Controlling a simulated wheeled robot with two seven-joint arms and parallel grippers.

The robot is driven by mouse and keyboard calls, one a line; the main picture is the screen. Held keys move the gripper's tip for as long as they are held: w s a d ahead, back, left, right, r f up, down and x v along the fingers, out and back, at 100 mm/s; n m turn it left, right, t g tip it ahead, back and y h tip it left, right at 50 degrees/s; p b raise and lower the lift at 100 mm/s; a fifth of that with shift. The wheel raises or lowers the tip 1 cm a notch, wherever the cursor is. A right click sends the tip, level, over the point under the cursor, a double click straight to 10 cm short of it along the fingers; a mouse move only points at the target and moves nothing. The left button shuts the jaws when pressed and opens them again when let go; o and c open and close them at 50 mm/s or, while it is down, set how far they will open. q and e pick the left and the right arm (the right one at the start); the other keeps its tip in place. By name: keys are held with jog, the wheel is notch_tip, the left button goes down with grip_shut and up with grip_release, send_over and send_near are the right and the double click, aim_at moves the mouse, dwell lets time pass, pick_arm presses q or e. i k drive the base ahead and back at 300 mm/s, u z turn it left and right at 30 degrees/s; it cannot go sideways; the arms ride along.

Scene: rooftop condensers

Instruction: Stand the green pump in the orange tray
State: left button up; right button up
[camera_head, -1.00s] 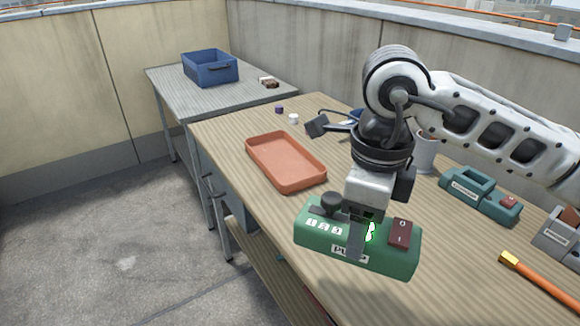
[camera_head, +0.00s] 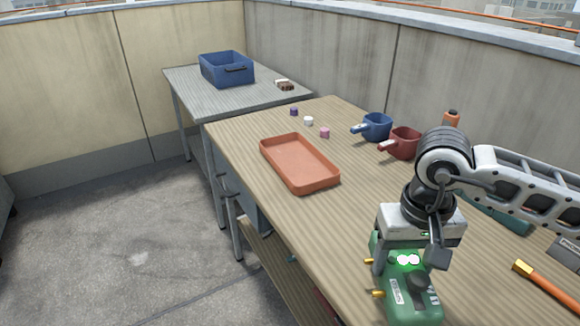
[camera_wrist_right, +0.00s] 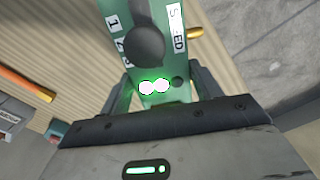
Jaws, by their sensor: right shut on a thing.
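The green pump (camera_head: 412,302) is in my right gripper (camera_head: 408,258), at the lower right of the head view near the table's front edge. It has a dark knob, white labels and brass fittings on its left side. I cannot tell whether it touches the table. In the right wrist view the pump (camera_wrist_right: 165,55) sits between the two fingers (camera_wrist_right: 160,95), which are shut on it. The orange tray (camera_head: 300,164) lies flat and empty on the wooden table, up and left of the gripper, apart from the pump. My left gripper is out of view.
A blue mug (camera_head: 376,127) and a red mug (camera_head: 404,143) stand behind the tray. Small purple, white and pink caps (camera_head: 325,133) lie nearby. An orange-handled tool (camera_head: 550,288) lies at right. A blue bin (camera_head: 226,69) stands on a grey table.

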aim_at(296, 164)
jog(key=u, duration=0.5)
jog(key=k, duration=0.6)
jog(key=u, duration=0.95)
jog(key=i, duration=0.8)
jog(key=z, duration=0.65)
jog(key=i, duration=0.55)
jog(key=z, duration=0.6)
